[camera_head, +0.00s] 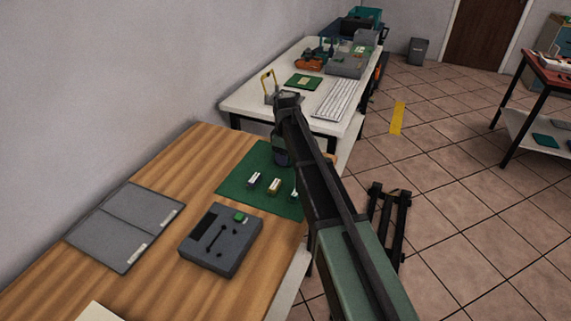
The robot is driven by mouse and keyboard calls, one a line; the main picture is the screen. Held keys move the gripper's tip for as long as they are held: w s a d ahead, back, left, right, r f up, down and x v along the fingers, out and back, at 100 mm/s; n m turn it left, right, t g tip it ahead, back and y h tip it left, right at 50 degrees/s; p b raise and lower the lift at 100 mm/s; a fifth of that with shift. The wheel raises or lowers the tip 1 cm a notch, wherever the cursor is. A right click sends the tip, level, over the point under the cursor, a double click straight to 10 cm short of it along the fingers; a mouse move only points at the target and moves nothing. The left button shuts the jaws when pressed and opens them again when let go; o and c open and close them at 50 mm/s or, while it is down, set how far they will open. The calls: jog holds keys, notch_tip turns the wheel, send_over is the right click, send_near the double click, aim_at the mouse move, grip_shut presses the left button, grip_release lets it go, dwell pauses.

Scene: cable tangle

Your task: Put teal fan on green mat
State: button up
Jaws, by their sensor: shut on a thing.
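The green mat (236,190) lies on the wooden table, its right side covered by my arm. My gripper (281,160) is over the mat's far part, partly hidden by my arm. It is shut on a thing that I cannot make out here. I cannot pick out the teal fan for certain. Small parts stand on the mat: a white and dark one (254,180), a white and tan one (274,186) and one (294,196) partly behind my arm.
A grey device (221,240) and an open grey folder (125,225) lie on the wooden table. A white table (251,105) behind holds a keyboard (336,99), a green board (302,82) and a yellow-framed tool (268,85). Bare wood shows left of the mat.

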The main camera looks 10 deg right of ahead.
jog(key=shift+r, duration=0.1)
jog(key=o, duration=0.9)
notch_tip(320, 180, up, 12)
jog(key=p, duration=1.3)
jog(key=s+m, duration=0.3)
jog(key=s, duration=0.7)
jog(key=s+m, duration=0.4)
jog(key=s, duration=0.6)
jog(key=s+m, duration=0.4)
jog(key=s, duration=0.6)
jog(key=shift+s+a, duration=0.15)
jog(key=shift+s, duration=0.05)
